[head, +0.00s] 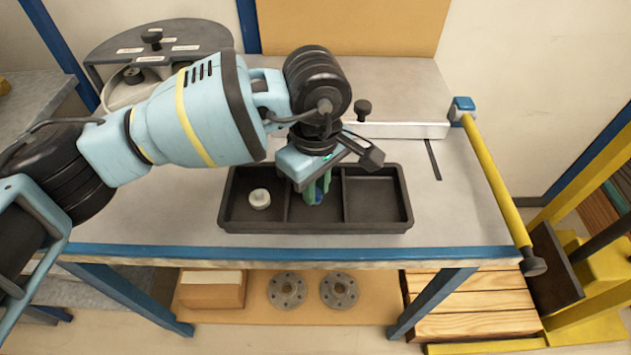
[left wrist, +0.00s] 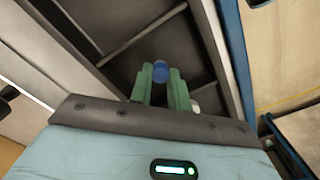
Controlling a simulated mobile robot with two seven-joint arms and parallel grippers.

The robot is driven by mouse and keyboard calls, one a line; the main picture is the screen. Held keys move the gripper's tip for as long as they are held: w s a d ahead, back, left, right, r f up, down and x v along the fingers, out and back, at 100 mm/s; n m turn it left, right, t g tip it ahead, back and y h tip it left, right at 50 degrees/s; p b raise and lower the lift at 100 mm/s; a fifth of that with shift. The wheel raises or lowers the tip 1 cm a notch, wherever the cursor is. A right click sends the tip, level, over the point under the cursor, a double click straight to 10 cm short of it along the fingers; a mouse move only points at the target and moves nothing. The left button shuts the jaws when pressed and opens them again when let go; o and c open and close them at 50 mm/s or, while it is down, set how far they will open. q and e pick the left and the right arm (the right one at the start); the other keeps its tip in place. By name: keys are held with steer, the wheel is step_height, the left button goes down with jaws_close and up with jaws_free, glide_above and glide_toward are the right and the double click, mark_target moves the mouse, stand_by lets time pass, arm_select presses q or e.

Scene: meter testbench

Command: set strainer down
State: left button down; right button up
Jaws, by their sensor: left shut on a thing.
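My left gripper (head: 319,192) points down over the middle compartment of the black tray (head: 310,227). Its green fingers are shut on a small blue piece, the strainer (head: 318,198), of which little shows in the head view. In the left wrist view the strainer (left wrist: 160,72) is a blue rounded end between the green fingertips (left wrist: 161,85). The tray's dividers show beyond it. I cannot tell whether the strainer touches the tray floor. My right gripper is not in view.
A white round part (head: 259,199) lies in the tray's left compartment; the right compartment is empty. The grey bench top (head: 440,210) is clear right of the tray. A yellow bar (head: 492,175) runs along its right side. A round lidded drum (head: 160,38) stands back left.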

arm_select(q)
steer(key=shift+f, duration=0.15)
steer(key=c, duration=1.3)
jaws_free()
step_height(320, 180, up, 12)
steer(key=shift+r, duration=0.2)
